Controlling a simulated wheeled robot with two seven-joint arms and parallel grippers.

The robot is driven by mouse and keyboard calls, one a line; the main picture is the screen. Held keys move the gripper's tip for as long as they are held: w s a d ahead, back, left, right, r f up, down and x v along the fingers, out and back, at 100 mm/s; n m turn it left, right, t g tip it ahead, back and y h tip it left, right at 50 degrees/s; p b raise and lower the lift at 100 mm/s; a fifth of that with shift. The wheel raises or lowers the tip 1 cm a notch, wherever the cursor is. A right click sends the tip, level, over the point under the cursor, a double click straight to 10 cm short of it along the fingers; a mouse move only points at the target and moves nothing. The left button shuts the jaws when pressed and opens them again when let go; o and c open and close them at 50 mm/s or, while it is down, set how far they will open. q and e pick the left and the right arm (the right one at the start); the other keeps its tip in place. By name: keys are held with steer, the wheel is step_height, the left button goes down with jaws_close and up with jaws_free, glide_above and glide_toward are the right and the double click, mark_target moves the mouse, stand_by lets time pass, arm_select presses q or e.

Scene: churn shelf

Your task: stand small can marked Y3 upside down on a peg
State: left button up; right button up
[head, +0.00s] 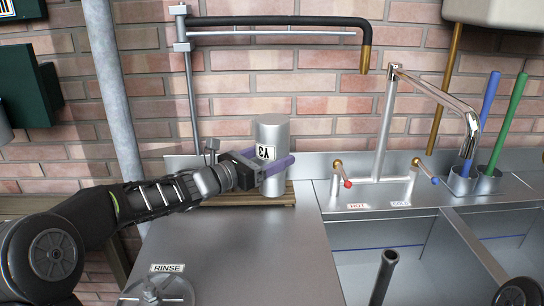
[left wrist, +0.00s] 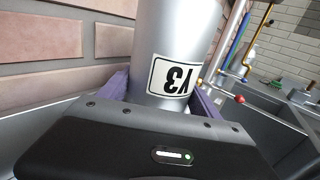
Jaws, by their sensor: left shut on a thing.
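The small can marked Y3 (head: 273,132) is a plain grey metal cylinder at the back of the metal counter. Its label reads upside down in the head view and in the left wrist view (left wrist: 180,40), so the can is inverted. My left gripper (head: 274,161) is shut on the can's middle, with purple fingers on either side. The can is upright in line, and its lower end is at a slatted wooden rack (head: 240,201). No peg shows; the can's lower end hides what is under it. I cannot tell whether it rests on the rack. My right gripper is out of view.
A brick wall stands close behind. A black-and-brass spout (head: 365,50) hangs above right. A faucet (head: 460,105), red and blue taps, and blue (head: 485,110) and green (head: 510,115) rods stand right, by the sink. The counter (head: 250,250) in front is mostly clear, with a RINSE fitting (head: 160,290).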

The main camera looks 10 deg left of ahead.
mark_target(260, 162)
arm_select(q)
steer(key=shift+f, duration=0.1)
steer(key=o, duration=1.4)
steer(key=shift+o, duration=1.2)
steer(key=shift+f, duration=0.1)
steer(key=shift+b+v, duration=0.65)
steer(key=shift+v, duration=3.25)
